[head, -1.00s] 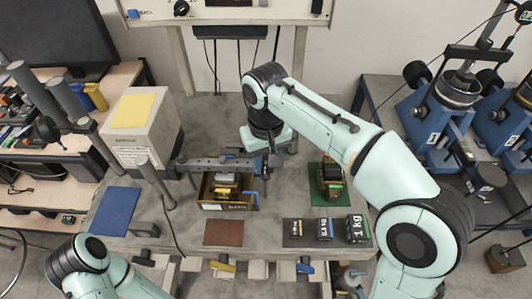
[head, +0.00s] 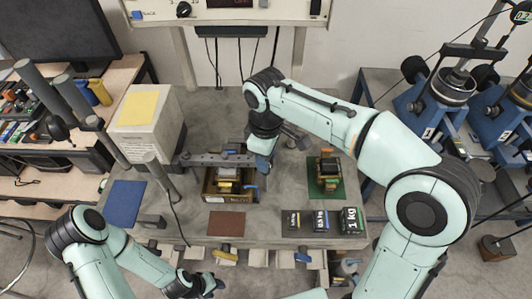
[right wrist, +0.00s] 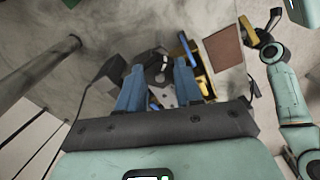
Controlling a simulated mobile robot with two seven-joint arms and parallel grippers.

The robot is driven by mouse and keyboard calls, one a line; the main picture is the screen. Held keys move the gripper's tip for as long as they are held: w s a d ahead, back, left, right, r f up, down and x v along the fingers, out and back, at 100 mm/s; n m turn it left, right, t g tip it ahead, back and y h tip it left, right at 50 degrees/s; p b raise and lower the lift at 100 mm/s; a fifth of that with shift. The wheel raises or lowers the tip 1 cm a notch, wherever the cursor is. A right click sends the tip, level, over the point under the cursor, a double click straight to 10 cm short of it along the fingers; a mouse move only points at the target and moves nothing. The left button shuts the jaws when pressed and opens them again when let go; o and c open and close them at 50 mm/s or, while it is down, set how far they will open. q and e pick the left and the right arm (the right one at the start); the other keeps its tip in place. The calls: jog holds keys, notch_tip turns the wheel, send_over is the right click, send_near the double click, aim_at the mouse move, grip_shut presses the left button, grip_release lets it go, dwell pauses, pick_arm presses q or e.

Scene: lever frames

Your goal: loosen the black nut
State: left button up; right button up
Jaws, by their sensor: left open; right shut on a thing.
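The lever is a long grey bar (head: 205,159) above the bench, running left to right. My right gripper (head: 262,168) is at the bar's right end, and the nut there is hidden behind it in the head view. In the right wrist view the blue fingers of my right gripper (right wrist: 158,88) stand a little apart, with the black nut (right wrist: 158,68) between them, partly hidden. My right gripper is shut on it. My left gripper (head: 213,284) is open and empty at the bottom of the head view, in front of the bench edge, well away from the nut.
An open box (head: 228,198) with yellow and grey parts sits under the bar. A green mat (head: 321,190) holds a small device on the right. Black weights (head: 320,221) line the front right. Brown (head: 226,224) and blue (head: 124,203) mats lie on the bench.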

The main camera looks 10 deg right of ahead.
jog(key=shift+n, duration=0.5)
jog(key=o, duration=1.1)
jog(key=shift+c, duration=0.2)
jog(key=shift+r, duration=0.1)
notch_tip(320, 180, up, 13)
jog(key=shift+r+p, duration=0.15)
jog(key=shift+p, duration=0.15)
